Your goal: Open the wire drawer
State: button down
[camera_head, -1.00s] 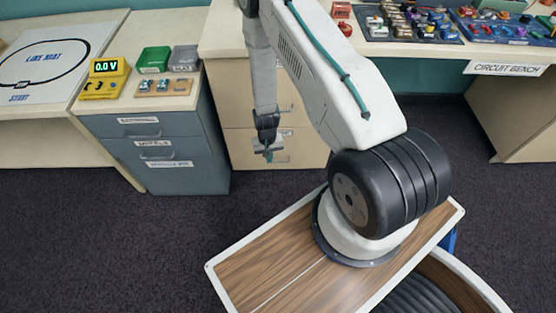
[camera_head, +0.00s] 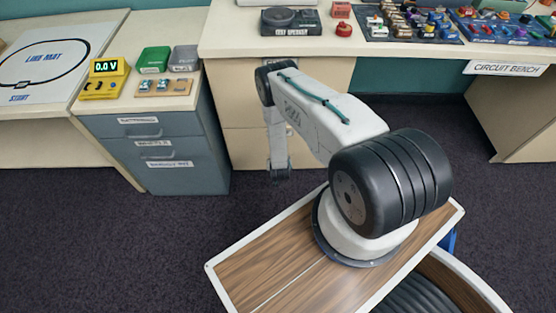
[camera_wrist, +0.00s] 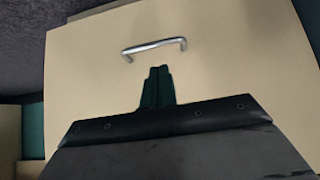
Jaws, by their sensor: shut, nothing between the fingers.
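My gripper (camera_wrist: 158,88) is shut and empty, its dark green fingers together in the wrist view. Beyond the fingertips is a beige drawer front (camera_wrist: 230,60) with a silver bar handle (camera_wrist: 154,47); the fingers appear apart from it. In the head view my gripper (camera_head: 280,174) hangs in front of the beige drawer cabinet (camera_head: 242,146) under the bench. The arm hides part of that cabinet and its handles there. A grey-blue cabinet (camera_head: 185,179) on the left has labelled drawers, all shut. The labels are too blurred to tell which drawer is the wire drawer.
A bench top (camera_head: 232,40) above the beige cabinet holds a test speaker (camera_head: 291,21) and trays of parts. A yellow meter (camera_head: 104,78) and small boxes stand on the grey-blue cabinet. Dark carpet (camera_head: 110,250) is clear in front.

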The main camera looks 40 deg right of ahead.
jog(key=x, duration=0.6)
jog(key=shift+w+d+f, duration=0.1)
jog(key=shift+w+f, duration=0.1)
